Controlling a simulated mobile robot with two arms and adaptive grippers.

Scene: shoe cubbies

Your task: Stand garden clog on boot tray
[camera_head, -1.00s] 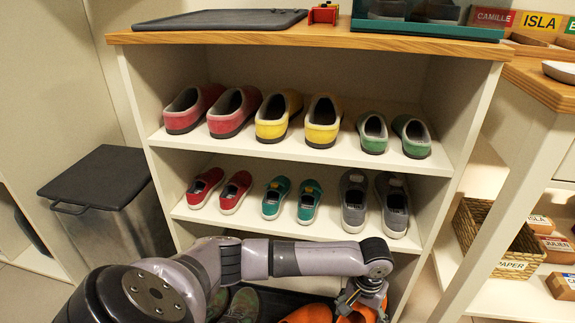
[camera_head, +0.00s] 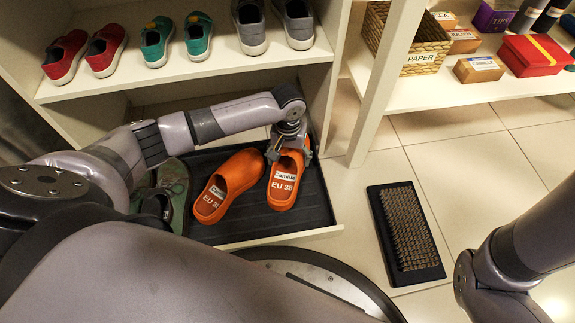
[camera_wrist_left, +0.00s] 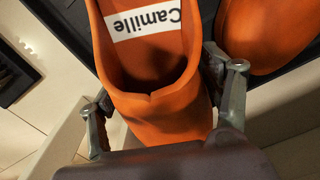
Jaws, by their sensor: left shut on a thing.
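Two orange garden clogs, labelled "Camille" and "EU 38", are at the black boot tray (camera_head: 318,205) at the foot of the cubby. The left orange clog (camera_head: 232,180) rests on the tray. My left gripper (camera_head: 289,150) is shut on the right orange clog (camera_head: 283,187), at its far end. In the left wrist view, the fingers sit on both sides of this clog (camera_wrist_left: 160,115), and the other clog (camera_wrist_left: 258,40) is at the upper right. I cannot tell whether the held clog touches the tray. My right gripper is out of view.
Green patterned shoes (camera_head: 172,185) are at the tray's left, partly hidden by my left arm. A black brush mat (camera_head: 405,230) lies on the tiled floor to the right. Shelves with small shoes (camera_head: 105,45) stand above the tray. Floor around the mat is clear.

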